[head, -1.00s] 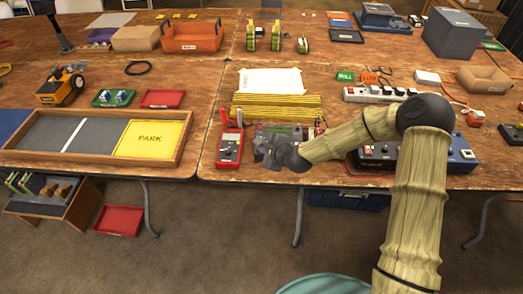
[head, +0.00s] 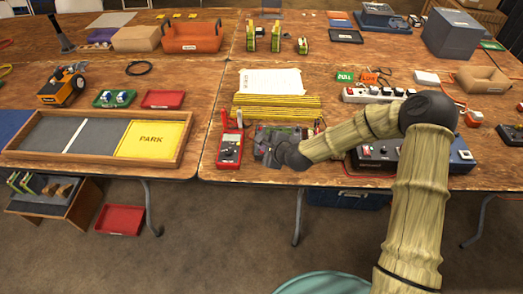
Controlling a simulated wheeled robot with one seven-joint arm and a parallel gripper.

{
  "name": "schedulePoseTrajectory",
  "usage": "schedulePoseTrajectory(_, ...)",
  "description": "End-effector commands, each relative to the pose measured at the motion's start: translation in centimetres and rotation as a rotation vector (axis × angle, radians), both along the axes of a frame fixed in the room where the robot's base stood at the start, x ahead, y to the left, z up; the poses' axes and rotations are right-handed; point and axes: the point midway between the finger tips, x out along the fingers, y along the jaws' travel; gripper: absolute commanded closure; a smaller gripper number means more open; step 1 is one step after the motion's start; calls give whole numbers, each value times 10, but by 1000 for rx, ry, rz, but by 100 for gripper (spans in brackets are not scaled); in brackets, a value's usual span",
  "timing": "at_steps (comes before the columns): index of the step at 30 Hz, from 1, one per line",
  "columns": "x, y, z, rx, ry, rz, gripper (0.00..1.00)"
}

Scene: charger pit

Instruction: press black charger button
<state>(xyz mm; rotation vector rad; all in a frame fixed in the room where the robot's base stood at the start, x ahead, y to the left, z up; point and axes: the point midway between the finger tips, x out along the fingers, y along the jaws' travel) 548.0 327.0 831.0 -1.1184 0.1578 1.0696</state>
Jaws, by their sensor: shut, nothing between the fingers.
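The black charger box (head: 372,160) with a light and small controls on its top stands at the front right of the near table, partly hidden behind my arm. I cannot make out which control is its button. My gripper (head: 268,146) is at the left end of my arm, over a dark device beside the red meter, and is left of the charger. Its fingers are dark and partly hidden by the wrist, and they look closed with nothing held. Whether it touches the dark device is not clear.
A red meter (head: 230,148) lies left of my gripper. Yellow sticks (head: 277,106) and a white sheet (head: 270,81) lie behind it. A power strip (head: 375,95) is behind my arm. A framed tray with a yellow PARK pad (head: 151,139) is at left.

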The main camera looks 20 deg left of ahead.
Motion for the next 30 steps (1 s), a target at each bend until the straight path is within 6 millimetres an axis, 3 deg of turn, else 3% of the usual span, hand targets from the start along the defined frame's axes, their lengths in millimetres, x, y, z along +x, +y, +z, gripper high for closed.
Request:
schedulePoseTrajectory(15, -7, -2, 44, 0, -1, 0, 100)
schedulePoseTrajectory(30, -8, -2, 45, 0, 0, 0, 100)
